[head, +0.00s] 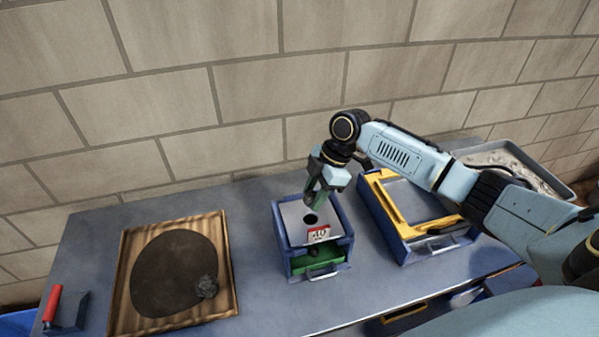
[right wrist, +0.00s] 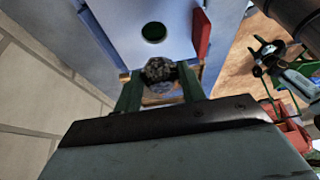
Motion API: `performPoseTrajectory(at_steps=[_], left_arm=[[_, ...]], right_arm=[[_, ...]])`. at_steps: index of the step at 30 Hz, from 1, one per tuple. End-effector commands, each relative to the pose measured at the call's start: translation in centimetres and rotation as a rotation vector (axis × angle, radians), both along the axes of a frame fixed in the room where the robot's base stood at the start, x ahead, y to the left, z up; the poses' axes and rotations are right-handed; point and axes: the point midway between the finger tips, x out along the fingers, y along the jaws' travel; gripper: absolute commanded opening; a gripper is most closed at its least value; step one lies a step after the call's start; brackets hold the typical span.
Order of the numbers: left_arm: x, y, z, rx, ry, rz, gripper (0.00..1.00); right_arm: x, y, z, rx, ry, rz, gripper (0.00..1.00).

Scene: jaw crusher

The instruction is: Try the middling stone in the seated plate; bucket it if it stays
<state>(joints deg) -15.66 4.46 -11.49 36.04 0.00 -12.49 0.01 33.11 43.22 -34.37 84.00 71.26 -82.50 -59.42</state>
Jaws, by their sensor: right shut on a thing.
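My right gripper (head: 316,192) is shut on a rough grey stone (right wrist: 158,69), held between its green fingers in the right wrist view. The seated plate (head: 295,222) is light grey, with one round dark hole and a red-edged label that seems to read 40. It lies on top of a blue box (head: 286,262) with a green interior at the front. The stone is close to the hole; in the right wrist view the hole in the plate (right wrist: 122,28) shows just beyond it, unblocked. My left gripper is out of view. I cannot make out a bucket for certain.
A wooden tray (head: 222,262) with a dark round mat (head: 172,275) and a grey lump (head: 207,287) is at left. A red-handled tool (head: 52,303) lies beside it. A blue box with a yellow frame (head: 385,207) stands right; a gravel-filled metal tray (head: 548,178) is behind.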

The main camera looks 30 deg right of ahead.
Motion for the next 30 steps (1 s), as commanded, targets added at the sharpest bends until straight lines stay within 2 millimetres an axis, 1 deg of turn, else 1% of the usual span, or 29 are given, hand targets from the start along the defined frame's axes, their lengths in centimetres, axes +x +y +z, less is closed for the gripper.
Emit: performPoseTrajectory(at_steps=[2, 4, 9, 12, 14, 17, 20, 24, 30], left_arm=[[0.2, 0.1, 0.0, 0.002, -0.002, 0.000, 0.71], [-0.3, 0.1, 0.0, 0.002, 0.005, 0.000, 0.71], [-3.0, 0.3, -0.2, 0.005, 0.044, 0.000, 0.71], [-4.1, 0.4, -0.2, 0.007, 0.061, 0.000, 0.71], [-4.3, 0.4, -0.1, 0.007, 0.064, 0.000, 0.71], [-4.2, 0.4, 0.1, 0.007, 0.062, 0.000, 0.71], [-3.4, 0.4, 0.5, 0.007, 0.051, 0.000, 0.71], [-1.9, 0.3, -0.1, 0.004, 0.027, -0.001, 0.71], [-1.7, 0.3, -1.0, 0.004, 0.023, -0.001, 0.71]], right_arm=[[0.0, 0.0, 0.0, -0.001, 0.000, 0.000, 0.15], [0.0, 0.0, 0.0, -0.001, 0.001, -0.001, 0.15], [0.0, 0.0, 0.0, -0.001, 0.001, -0.001, 0.15], [0.0, 0.0, 0.0, -0.001, 0.000, -0.001, 0.15], [0.0, 0.0, 0.0, 0.000, -0.001, -0.001, 0.15], [0.0, 0.0, 0.1, 0.002, -0.002, -0.003, 0.15], [-0.1, -0.1, 0.2, 0.004, -0.006, -0.004, 0.15], [-0.1, -0.1, -0.8, 0.005, -0.006, -0.006, 0.15], [-0.1, 0.0, -2.4, 0.005, -0.006, -0.006, 0.15]])
